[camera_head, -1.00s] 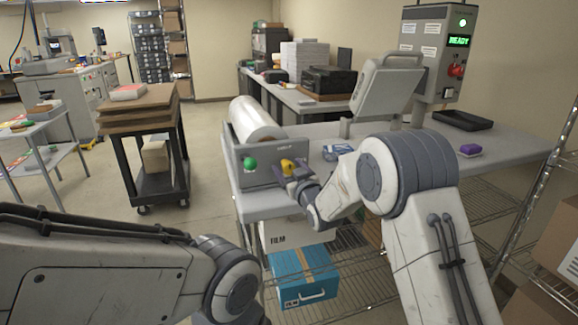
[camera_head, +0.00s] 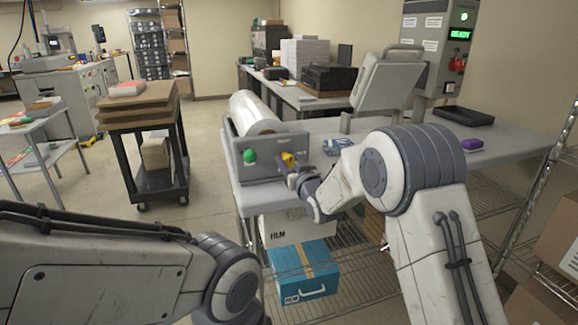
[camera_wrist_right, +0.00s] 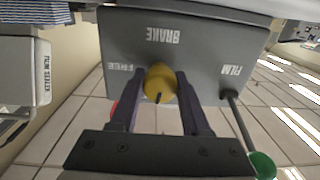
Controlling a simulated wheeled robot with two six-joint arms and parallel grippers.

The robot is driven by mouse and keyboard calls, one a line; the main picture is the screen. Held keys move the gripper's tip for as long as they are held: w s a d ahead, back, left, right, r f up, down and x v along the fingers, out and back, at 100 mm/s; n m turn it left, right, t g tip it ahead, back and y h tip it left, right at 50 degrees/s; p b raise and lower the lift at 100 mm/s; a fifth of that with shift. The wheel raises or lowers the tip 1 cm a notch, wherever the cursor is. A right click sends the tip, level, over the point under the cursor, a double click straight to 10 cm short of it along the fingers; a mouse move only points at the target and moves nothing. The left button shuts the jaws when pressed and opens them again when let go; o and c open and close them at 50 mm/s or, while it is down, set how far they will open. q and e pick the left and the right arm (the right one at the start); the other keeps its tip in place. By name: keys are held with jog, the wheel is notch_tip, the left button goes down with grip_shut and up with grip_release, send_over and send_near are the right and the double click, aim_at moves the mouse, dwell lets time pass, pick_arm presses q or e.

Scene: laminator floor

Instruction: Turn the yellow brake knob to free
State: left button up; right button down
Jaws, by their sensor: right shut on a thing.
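The yellow brake knob (camera_head: 289,157) is on the grey front panel (camera_head: 262,170) of the film roll unit. My right gripper (camera_head: 287,166) is at the knob. In the right wrist view, the dark purple fingers of the right gripper (camera_wrist_right: 160,100) are on either side of the yellow knob (camera_wrist_right: 160,78) and shut on it. A dark mark shows on the knob's lower side in that view. The panel (camera_wrist_right: 205,55) there carries upside-down labels: BRAKE above the knob, FREE to its left, FILM to its right. My left arm is at the lower left; its gripper is out of view.
A green knob (camera_head: 250,156) is left of the yellow one; in the wrist view a green knob (camera_wrist_right: 262,165) ends a dark rod. The clear film roll (camera_head: 255,115) lies behind the panel. A grey machine (camera_head: 387,80) stands at the right.

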jog(key=m+b, duration=0.3)
jog(key=shift+f+m, duration=0.25)
jog(key=shift+m, duration=0.05)
jog(key=m+b, duration=0.3)
jog(key=m, duration=0.1)
jog(key=shift+m, duration=0.3)
jog(key=m+b, duration=0.3)
jog(key=m, duration=0.1)
jog(key=shift+m, duration=0.3)
jog(key=shift+r+m+h+b, duration=0.15)
jog(key=shift+m+b, duration=0.25)
jog(key=shift+m, duration=0.55)
jog(key=shift+m+h+b, duration=0.15)
jog(key=shift+m+b, duration=0.25)
jog(key=shift+m, duration=0.55)
jog(key=shift+c, duration=1.9)
grip_release()
jog(key=shift+s+d, duration=0.1)
